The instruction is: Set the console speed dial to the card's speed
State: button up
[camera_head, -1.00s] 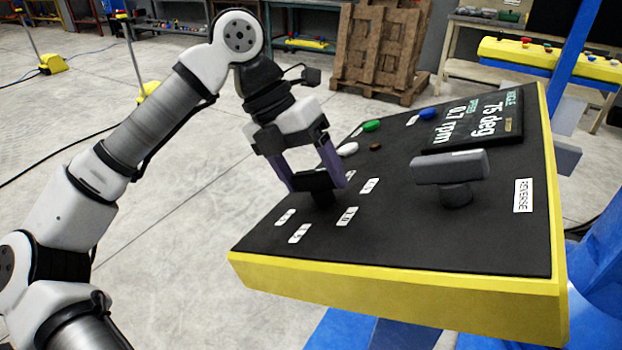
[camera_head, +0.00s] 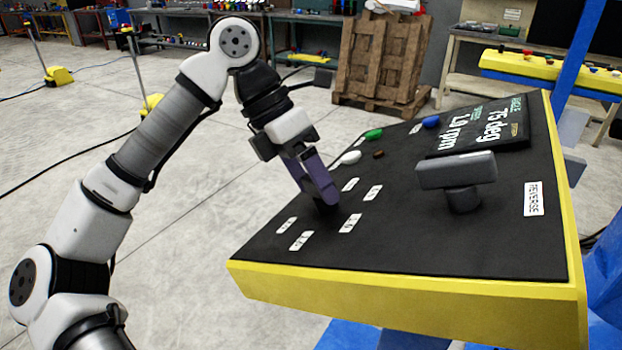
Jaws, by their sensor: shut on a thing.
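The yellow-edged console (camera_head: 400,278) has a dark sloping top. Its small black speed dial (camera_head: 326,208) sits toward the left, ringed by several white number labels too small to read surely. My gripper (camera_head: 321,192) reaches down over the dial with its purple fingers shut on it; the fingers hide most of the dial. The display (camera_head: 480,130) on the console reads 75 deg and what looks like 1.0 rpm. I see no card that I can make out.
A large black T-shaped handle (camera_head: 456,172) stands right of the dial, near a REVERSE label (camera_head: 533,199). Green (camera_head: 373,134), white (camera_head: 351,157) and blue (camera_head: 431,122) buttons lie behind the dial. Wooden pallets (camera_head: 382,60) stand behind.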

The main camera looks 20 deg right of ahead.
dwell(0.3)
jog(key=o, duration=1)
jog(key=p+v, duration=0.1)
jog(key=v, duration=1.3)
jog(key=shift+p, duration=0.3)
